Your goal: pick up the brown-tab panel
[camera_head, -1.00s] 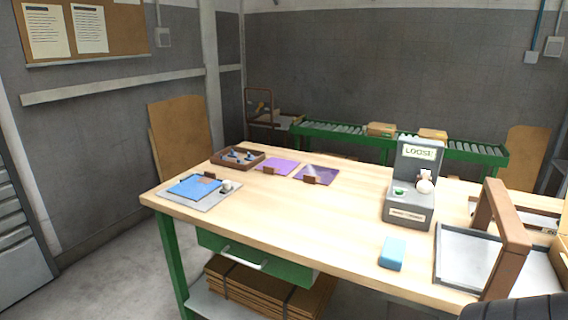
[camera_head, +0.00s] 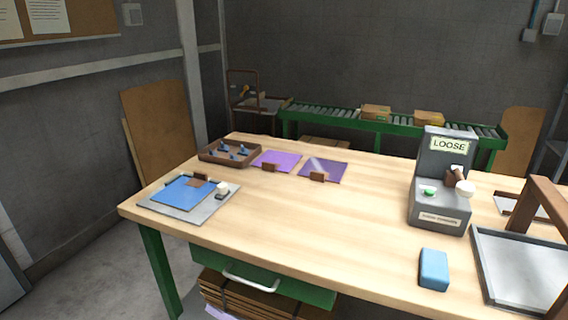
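Several flat panels lie on the left half of the workbench. A blue panel (camera_head: 180,194) with a small brown piece (camera_head: 198,181) at its back edge rests on a grey plate (camera_head: 213,207). Behind it to the right lie a bright purple panel (camera_head: 284,157) and a darker purple panel (camera_head: 329,167). A brown block (camera_head: 270,167) stands at the near edge of the bright one, and another brown block (camera_head: 318,177) at the near edge of the darker one. I cannot tell which the task means. Neither of my grippers is in view.
A brown tray (camera_head: 231,154) with blue-topped pieces sits at the back left. A white knob (camera_head: 222,189) is on the grey plate. A grey machine marked LOOSE (camera_head: 440,190), a blue block (camera_head: 434,270) and a metal tray (camera_head: 520,270) with a brown frame stand right. The bench's middle (camera_head: 320,225) is clear.

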